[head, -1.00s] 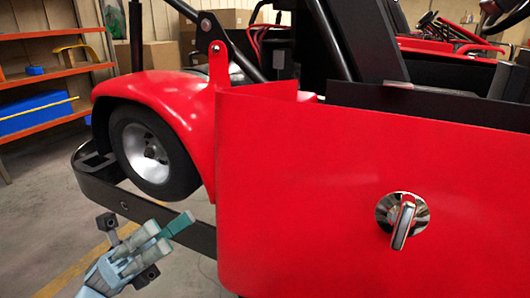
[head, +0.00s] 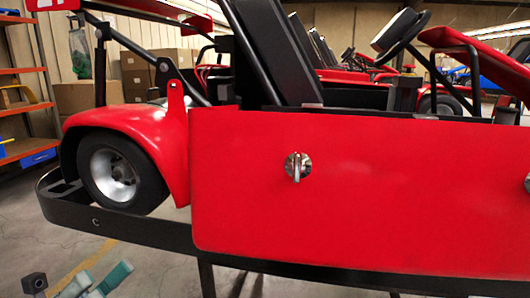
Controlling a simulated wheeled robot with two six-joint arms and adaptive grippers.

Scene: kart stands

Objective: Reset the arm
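My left gripper (head: 98,283) shows only in part at the bottom left of the head view, cut off by the lower edge. It is below the kart's black bumper rail, over the floor, apart from the kart. No held object shows at it, and I cannot tell whether its fingers are open or shut. My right gripper is out of view. A red kart (head: 340,190) fills the middle, its side panel facing me. A silver turn latch (head: 297,167) sits on the panel, its handle about upright.
The kart's black bumper rail (head: 130,228) runs along its lower side, below the wheel (head: 116,176). Orange shelves (head: 28,110) and cardboard boxes (head: 137,70) stand at the back left. More karts (head: 440,103) stand behind.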

